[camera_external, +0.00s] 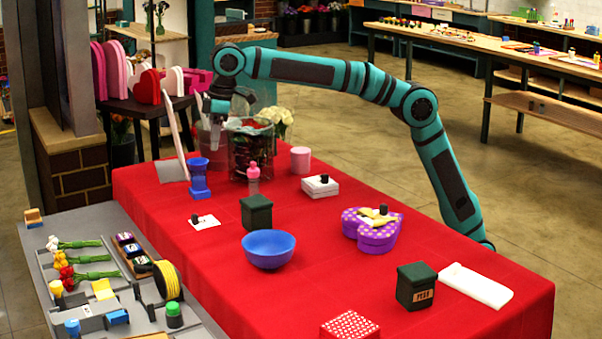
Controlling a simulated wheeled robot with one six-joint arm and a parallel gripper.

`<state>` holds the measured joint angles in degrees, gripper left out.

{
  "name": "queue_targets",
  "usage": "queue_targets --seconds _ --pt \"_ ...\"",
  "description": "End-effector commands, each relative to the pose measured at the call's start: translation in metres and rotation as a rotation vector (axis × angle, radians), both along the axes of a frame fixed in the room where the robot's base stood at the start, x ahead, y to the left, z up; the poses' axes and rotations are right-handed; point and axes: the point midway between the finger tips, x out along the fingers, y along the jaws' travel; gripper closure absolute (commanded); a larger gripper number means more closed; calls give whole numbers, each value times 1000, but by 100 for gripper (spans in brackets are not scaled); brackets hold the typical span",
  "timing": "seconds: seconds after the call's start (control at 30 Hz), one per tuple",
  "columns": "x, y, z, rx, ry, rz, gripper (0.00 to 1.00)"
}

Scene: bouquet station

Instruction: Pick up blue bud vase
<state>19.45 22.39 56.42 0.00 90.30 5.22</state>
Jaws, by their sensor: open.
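The blue bud vase (199,178) stands upright near the far left end of the red-covered table. It is a small blue piece with a narrow middle and a wider top and foot. My gripper (215,140) points downward above and slightly to the right of the vase, apart from it in the picture. It is open, and I see nothing held in it. The fingertips are small and partly lost against the glass container behind. The exact gap in depth between gripper and vase cannot be told.
A tall glass container (250,155) stands right of the vase, with a pink bottle (253,181) in front. A white slanted board (179,138) is behind left. A white card (205,222), a dark green box (257,213) and a blue bowl (269,250) stand nearer.

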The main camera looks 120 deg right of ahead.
Motion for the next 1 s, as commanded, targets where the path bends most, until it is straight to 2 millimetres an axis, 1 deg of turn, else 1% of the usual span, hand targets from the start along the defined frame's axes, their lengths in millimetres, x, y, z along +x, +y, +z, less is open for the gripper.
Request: queue_targets --seconds 0.03,0.1,0.2,0.33,0.43,0.57,0.87,1.0 --pt "9 -12 -11 10 29 -11 35" --pt "16 -24 -21 25 67 -25 35" --pt "24 -38 -35 43 114 -41 35" --pt "30 -52 -46 59 154 -55 35" --pt "32 -56 -51 66 172 -60 35" --pt "33 -58 -58 70 179 -62 35" --pt "32 -57 -85 69 178 -62 35" --pt "32 -57 -104 70 179 -61 35"
